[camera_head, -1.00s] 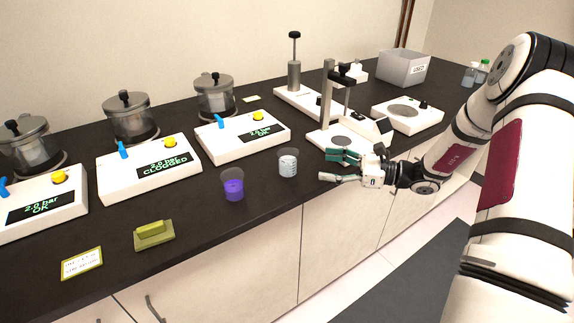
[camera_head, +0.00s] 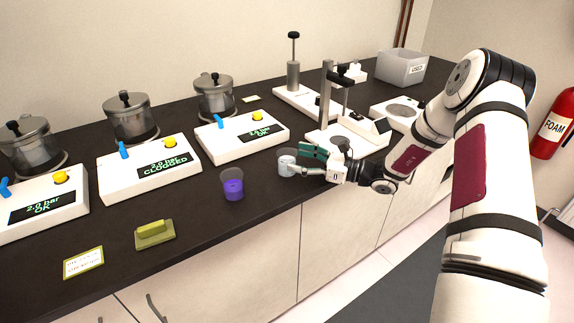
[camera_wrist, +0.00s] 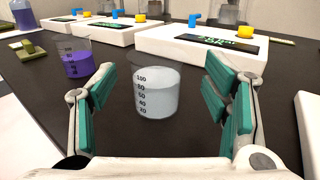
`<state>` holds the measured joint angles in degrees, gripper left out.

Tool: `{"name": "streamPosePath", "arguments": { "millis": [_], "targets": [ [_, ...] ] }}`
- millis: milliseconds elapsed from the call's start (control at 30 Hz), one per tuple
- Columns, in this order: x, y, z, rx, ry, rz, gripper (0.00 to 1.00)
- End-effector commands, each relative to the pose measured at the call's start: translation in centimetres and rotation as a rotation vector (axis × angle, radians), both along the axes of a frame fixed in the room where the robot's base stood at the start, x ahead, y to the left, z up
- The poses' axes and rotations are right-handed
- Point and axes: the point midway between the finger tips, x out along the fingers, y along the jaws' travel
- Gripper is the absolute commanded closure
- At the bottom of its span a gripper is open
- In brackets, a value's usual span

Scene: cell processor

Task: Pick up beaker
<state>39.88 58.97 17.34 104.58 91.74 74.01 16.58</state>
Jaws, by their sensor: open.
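A clear beaker with pale liquid (camera_head: 286,166) stands upright on the dark counter. In the wrist view this beaker (camera_wrist: 157,92) sits between my open fingers, a little beyond their tips, with its printed scale facing me. My gripper (camera_head: 306,160) is open, reaching in from the right at the beaker's height. In the wrist view both green-padded fingers (camera_wrist: 170,100) show, with dark gaps between each pad and the beaker. A second beaker with purple liquid (camera_head: 233,185) stands to the left, and it also shows in the wrist view (camera_wrist: 76,60).
White pressure devices (camera_head: 150,168) with displays and yellow knobs line the back left. A white stand (camera_head: 340,138) is close behind my gripper. A green sponge-like block (camera_head: 154,232) and a label card (camera_head: 83,262) lie at the front left. A grey bin (camera_head: 400,68) is far right.

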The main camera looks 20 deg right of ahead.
Motion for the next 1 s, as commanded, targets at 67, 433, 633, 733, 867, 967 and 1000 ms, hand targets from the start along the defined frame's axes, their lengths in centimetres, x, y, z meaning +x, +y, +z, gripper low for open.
{"name": "streamPosePath", "arguments": {
  "millis": [67, 433, 633, 733, 867, 967, 1000],
  "targets": [
    [0.4, 1.2, 0.2, 0.001, 0.001, 0.004, 0.31],
    [2.2, 3.5, 0.2, -0.001, 0.000, 0.001, 0.31],
    [2.2, 3.5, 0.2, -0.001, 0.000, 0.001, 0.58],
    [2.2, 3.5, 0.2, -0.001, 0.000, 0.001, 0.81],
    [2.2, 3.5, 0.2, -0.001, -0.001, 0.001, 0.86],
    [2.2, 3.5, 0.2, -0.001, -0.001, 0.001, 0.86],
    [2.2, 3.5, 0.2, -0.001, -0.001, 0.001, 0.86]
  ]
}}
